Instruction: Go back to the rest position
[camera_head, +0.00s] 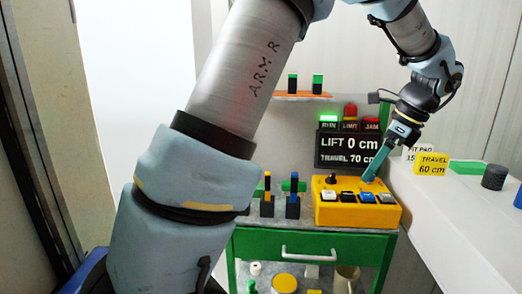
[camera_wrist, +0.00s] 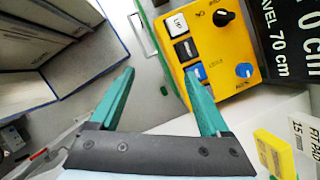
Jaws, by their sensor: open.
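My gripper (camera_head: 370,174) hangs at the right, its teal fingers pointing down at the yellow control box (camera_head: 340,213). In the wrist view my gripper (camera_wrist: 162,76) has its two fingers wide apart with nothing between them. The right fingertip lies over or close beside a blue button on the box (camera_wrist: 220,60); I cannot tell if it touches. My arm fills the left and middle of the head view.
A black display (camera_head: 347,150) reads LIFT 0 cm, TRAVEL 70 cm, with a green lamp (camera_head: 328,119) lit above. A green drawer cabinet (camera_head: 250,243) stands below the box.

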